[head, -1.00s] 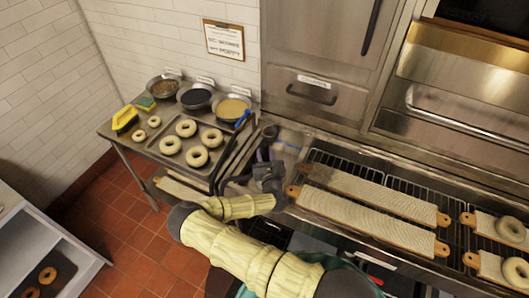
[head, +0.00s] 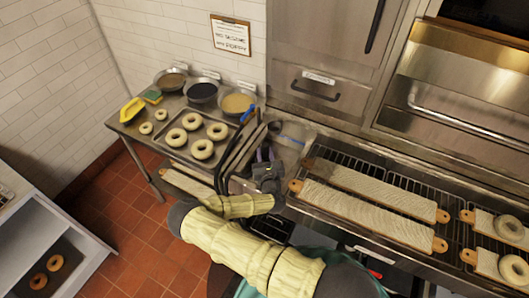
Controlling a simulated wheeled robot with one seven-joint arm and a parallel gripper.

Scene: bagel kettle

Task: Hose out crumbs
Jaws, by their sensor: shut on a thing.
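My gripper (head: 266,160) is near the middle of the head view, at the corner where the steel side table meets the counter. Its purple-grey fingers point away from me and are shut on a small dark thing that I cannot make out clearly. Black hose-like loops (head: 222,172) hang just left of the gripper; I cannot tell whether they join the held thing. A pale, glossy patch (head: 292,136) with a blue streak lies on the metal just beyond the gripper. Crumbs are too small to make out.
Long boards (head: 365,213) lie on racks at right, close to my arm. Red floor is clear at left.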

